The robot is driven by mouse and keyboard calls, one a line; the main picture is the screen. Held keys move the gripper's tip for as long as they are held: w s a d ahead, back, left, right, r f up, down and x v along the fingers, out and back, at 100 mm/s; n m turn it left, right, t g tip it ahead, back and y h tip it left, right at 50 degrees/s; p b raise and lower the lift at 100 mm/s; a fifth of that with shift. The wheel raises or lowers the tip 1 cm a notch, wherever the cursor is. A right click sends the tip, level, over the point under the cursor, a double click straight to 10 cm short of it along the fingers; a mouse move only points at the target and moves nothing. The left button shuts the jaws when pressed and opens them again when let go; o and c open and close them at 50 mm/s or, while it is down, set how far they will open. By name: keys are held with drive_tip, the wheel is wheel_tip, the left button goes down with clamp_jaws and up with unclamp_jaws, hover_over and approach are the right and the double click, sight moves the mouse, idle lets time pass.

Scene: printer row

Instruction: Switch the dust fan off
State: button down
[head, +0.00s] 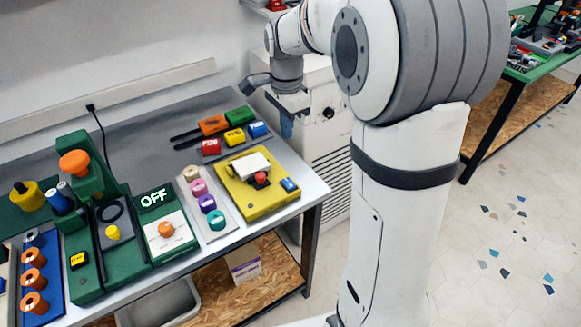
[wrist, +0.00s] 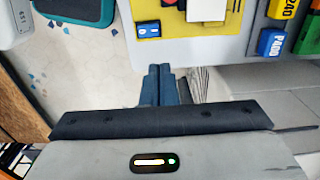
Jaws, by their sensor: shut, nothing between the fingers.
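A green box (head: 146,253) on the bench has a display (head: 154,198) that reads OFF in lit letters. Below the display is a white panel with an orange knob (head: 166,230). No label that I can read names the dust fan, so I cannot tell for sure that this box is its switch.
A yellow plate (head: 237,202) with a white block and red knob lies right of the box. Colored round knobs (head: 207,203) stand between them. Colored blocks (head: 234,137) lie behind. A white cabinet (head: 325,150) stands past the bench's right end. A cardboard box (head: 243,262) sits below.

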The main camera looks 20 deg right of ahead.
sight(290, 179)
wheel_tip(290, 179, down, 14)
drive_tip(key=shift+p, duration=0.35)
drive_tip(key=shift+w, duration=0.1)
idle(0.4)
drive_tip(key=shift+f+g, duration=0.2)
drive_tip(key=shift+g, duration=0.1)
drive_tip(key=shift+r, duration=0.15)
drive_tip(key=shift+s+d+r+p, duration=0.2)
drive_tip(key=shift+s+r+p, duration=0.1)
drive_tip(key=shift+s, duration=0.35)
